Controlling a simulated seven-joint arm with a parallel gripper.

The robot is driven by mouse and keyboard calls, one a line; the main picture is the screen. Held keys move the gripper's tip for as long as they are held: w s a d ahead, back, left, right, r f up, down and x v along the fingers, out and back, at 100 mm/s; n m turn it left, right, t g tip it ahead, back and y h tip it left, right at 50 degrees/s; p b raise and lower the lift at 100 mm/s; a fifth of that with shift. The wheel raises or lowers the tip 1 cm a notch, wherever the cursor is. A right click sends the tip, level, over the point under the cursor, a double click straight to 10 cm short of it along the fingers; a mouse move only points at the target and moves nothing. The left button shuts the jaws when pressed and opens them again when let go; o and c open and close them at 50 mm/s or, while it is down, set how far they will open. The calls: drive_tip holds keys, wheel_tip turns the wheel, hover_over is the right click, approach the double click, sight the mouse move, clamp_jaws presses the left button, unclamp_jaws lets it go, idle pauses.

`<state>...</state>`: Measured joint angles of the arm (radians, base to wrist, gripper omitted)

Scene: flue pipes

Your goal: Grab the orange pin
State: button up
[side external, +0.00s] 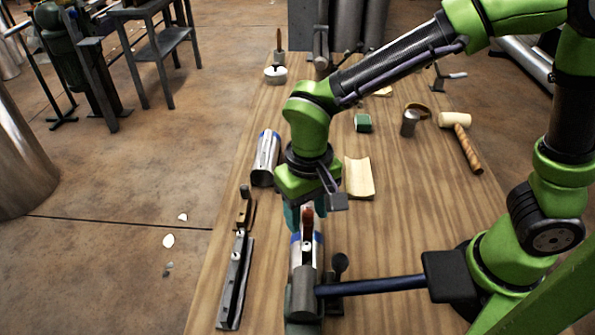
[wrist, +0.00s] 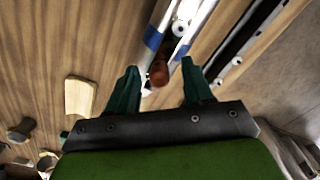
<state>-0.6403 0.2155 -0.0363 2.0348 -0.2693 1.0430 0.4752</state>
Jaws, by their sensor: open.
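The orange pin (side external: 307,222) looks reddish-brown and stands upright at the metal flue pipe (side external: 296,252) with a blue band. My gripper (side external: 304,212) points down over it, with teal fingers around the pin's upper part. In the wrist view, the pin's rounded orange top (wrist: 158,73) lies between the open fingertips of my gripper (wrist: 160,68), nearer the left finger. A gap shows on the right. Whether either finger touches the pin is not clear. The pin's lower part is partly hidden.
A metal rail (side external: 235,285) lies to the left. A second blue-banded pipe (side external: 265,158) and a cream curved piece (side external: 359,178) lie behind. A mallet (side external: 462,140) lies far right.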

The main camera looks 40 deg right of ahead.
clamp_jaws()
drive_tip(key=shift+r, duration=0.15)
